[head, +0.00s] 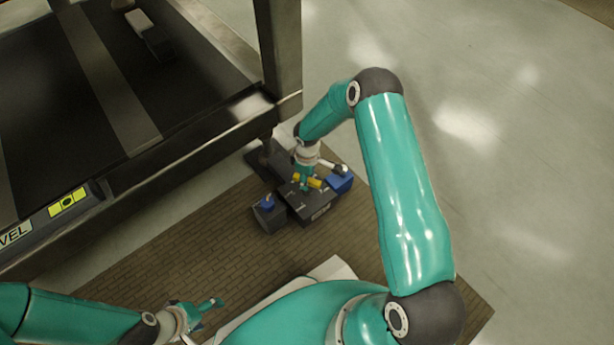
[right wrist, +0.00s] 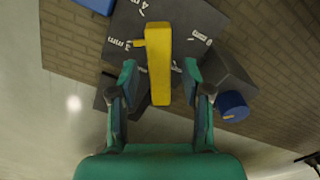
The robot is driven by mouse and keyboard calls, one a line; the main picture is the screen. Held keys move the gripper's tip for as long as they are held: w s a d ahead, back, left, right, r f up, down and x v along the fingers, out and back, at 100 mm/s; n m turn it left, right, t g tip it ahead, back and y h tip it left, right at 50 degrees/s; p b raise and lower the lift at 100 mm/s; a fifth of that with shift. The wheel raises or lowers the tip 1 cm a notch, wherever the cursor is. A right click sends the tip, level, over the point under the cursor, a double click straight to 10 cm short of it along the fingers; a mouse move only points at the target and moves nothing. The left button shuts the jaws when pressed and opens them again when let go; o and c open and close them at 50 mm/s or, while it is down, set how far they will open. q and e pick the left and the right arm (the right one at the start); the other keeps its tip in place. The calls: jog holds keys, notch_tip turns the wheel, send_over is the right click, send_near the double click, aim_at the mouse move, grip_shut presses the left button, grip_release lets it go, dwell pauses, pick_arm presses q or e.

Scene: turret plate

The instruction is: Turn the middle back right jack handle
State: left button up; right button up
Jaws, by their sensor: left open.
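The jack (head: 318,212) is a dark grey block beside the frame's corner. Its yellow handle (head: 315,183) lies across the top, partly hidden by my right gripper (head: 304,184). In the right wrist view, the yellow handle (right wrist: 158,50) is a long bar with a short side stub. There my right gripper (right wrist: 160,75) is open, with one finger on each side of the bar and a gap on both sides. I cannot tell how far above the bar the fingertips are. My left gripper (head: 212,305) is open and empty at the lower left, away from the jack.
A blue block (head: 341,181) and a blue knob (head: 267,201) flank the jack; the blue knob (right wrist: 232,106) also shows in the right wrist view. The heavy dark frame (head: 215,125) stands just behind. The brick-patterned mat (head: 185,240) is clear on the left.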

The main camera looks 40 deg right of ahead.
notch_tip(320, 180, up, 12)
dwell(0.7)
dwell(0.4)
